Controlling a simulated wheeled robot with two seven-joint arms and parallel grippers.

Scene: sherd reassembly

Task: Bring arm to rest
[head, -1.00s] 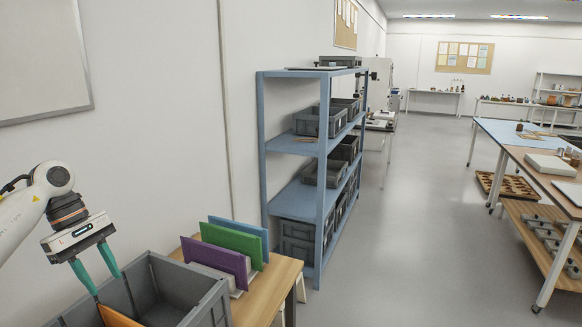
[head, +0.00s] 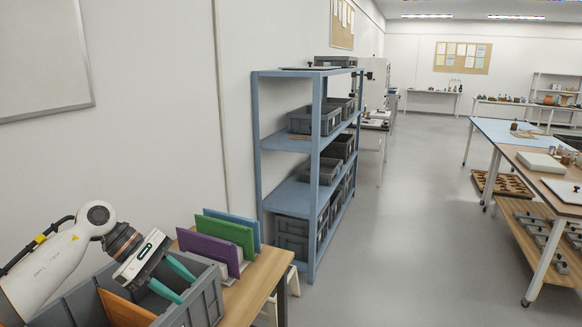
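My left gripper (head: 187,289) is at the lower left of the head view, tilted with its two teal fingers pointing down to the right. The fingers are apart with nothing between them. It hangs over the grey crate (head: 208,297), in front of the crate's far inner wall. An orange panel (head: 125,310) stands in the crate, below and left of the fingers and apart from them. My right gripper is not in view.
Purple (head: 207,252), green (head: 226,236) and blue (head: 240,222) panels stand in a rack on the wooden table (head: 255,285), beside the crate. A blue shelf (head: 315,180) with grey bins stands behind. The floor (head: 400,230) right of it is clear.

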